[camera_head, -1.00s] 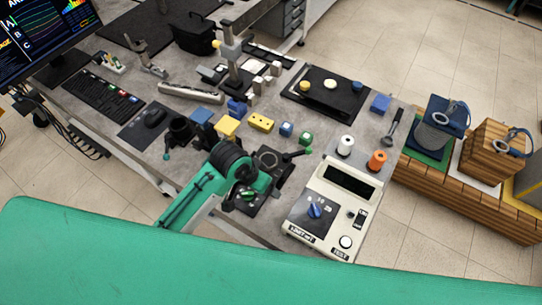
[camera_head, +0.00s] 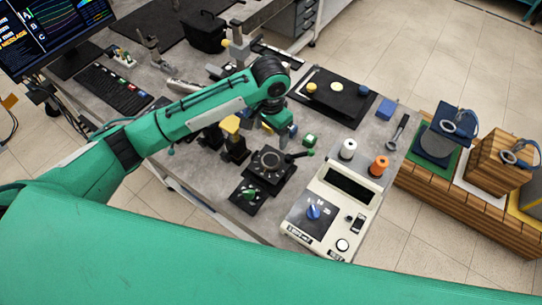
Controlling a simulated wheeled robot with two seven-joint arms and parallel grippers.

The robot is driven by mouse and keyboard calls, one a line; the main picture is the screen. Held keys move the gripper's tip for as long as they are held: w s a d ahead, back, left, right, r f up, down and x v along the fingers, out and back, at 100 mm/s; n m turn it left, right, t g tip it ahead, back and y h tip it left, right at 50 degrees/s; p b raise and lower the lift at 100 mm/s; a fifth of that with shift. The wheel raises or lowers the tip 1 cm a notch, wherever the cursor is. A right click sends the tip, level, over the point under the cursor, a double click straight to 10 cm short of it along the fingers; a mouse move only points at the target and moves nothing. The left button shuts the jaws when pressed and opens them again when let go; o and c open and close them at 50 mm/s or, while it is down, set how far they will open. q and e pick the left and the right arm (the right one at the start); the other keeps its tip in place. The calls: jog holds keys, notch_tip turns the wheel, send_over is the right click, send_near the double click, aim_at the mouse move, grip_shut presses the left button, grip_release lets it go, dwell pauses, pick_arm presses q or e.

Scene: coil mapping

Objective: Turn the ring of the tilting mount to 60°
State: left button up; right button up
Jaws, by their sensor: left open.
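The tilting mount is a black square base with a round dark ring (camera_head: 268,160) on top, left of the white tester. White marks on the ring are too small to read. A lever with a green knob (camera_head: 310,153) sticks out to the right from the mount. My left arm reaches in above the table with its wrist bent down behind the mount. My right gripper is not in view.
A black plate with a green knob (camera_head: 248,195) lies in front of the mount. The white tester (camera_head: 335,205) stands close on the right.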

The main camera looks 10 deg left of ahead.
aim_at(271, 160)
pick_arm(q)
notch_tip(271, 160, down, 12)
jog(key=p, duration=0.3)
jog(key=shift+d, duration=0.1)
jog(key=shift+f, duration=0.7)
jog(key=c, duration=1)
